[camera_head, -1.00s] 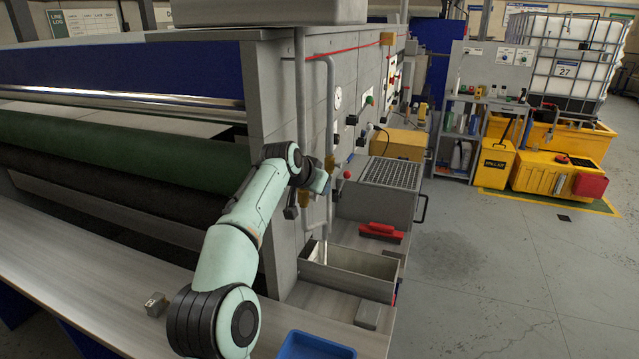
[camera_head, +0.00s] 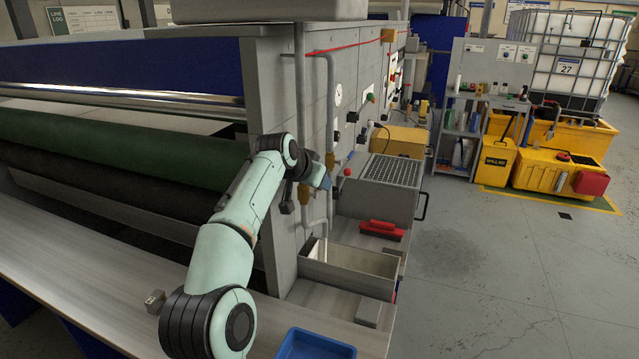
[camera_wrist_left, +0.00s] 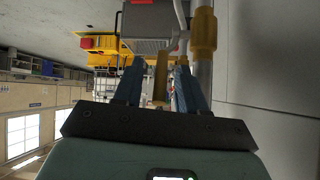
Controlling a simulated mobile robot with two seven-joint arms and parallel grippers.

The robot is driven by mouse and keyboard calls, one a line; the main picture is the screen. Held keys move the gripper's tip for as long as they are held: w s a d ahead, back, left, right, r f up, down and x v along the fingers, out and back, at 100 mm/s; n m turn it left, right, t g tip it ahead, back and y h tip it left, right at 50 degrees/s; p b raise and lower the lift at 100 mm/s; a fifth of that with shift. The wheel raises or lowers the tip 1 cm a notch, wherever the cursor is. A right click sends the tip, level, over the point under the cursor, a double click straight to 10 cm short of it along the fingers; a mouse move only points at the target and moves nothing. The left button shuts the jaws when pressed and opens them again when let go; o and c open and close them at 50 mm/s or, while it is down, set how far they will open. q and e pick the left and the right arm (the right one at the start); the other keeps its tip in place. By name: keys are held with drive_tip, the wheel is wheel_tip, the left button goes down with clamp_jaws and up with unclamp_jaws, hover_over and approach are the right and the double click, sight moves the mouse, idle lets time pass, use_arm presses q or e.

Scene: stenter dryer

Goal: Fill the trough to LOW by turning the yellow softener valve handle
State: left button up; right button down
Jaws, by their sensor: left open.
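The trough (camera_head: 375,284) is an open grey box at the foot of the machine's end panel, with a vertical pipe coming down to it. Its fill level is hard to read. Yellow fittings (camera_head: 330,163) sit on the pipes above it. My left gripper (camera_head: 326,184) is beside the pipes, partly hidden by its own wrist. In the left wrist view its two blue fingers (camera_wrist_left: 157,88) are apart, with a yellow bar, seemingly the valve handle (camera_wrist_left: 160,72), between them. I cannot tell whether they touch it. A yellow fitting (camera_wrist_left: 204,32) on the pipe is right of the fingers. My right gripper is out of view.
A red-handled brush (camera_head: 381,229) lies on the ledge behind the trough. A grey grated box (camera_head: 390,172) stands farther back. A blue tray (camera_head: 315,345) and a small grey block (camera_head: 155,302) are near the front. The floor at right is clear.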

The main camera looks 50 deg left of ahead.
use_arm(q)
drive_tip(key=v, duration=1.1)
drive_tip(key=shift+s+d, duration=0.1)
